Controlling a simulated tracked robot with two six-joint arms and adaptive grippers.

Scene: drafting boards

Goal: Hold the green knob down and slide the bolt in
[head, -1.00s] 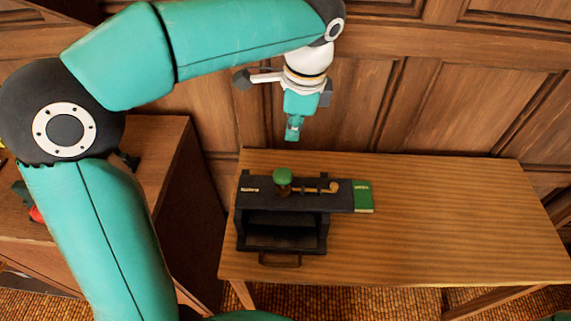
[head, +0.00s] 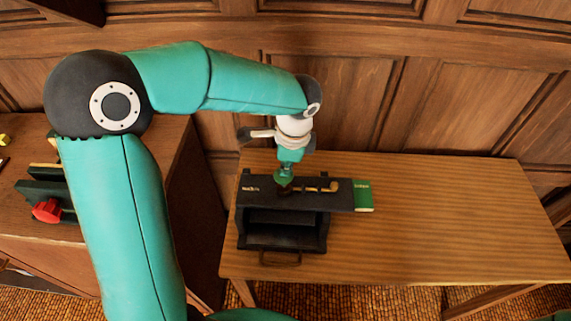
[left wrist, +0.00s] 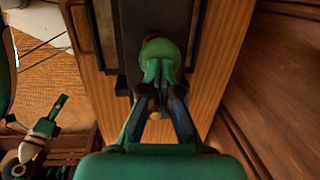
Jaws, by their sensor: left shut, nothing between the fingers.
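The green knob (head: 281,181) stands on top of a dark box (head: 283,244) on the table. My left gripper (head: 285,177) is shut and empty, pointing down with its fingertips at the knob. In the left wrist view the fingertips (left wrist: 160,66) overlap the round green knob (left wrist: 159,48). I cannot tell whether they press it. The brass bolt (head: 318,188) lies along the box top, right of the knob, with its handle end to the right. My right gripper (left wrist: 48,120) shows small at the lower left of the left wrist view, away from the box; its jaws are unclear.
A green labelled piece (head: 363,198) sits at the box's right end. The wooden table (head: 440,230) is clear to the right. A side cabinet (head: 40,265) on the left carries a red knob (head: 47,211) on a dark fixture.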

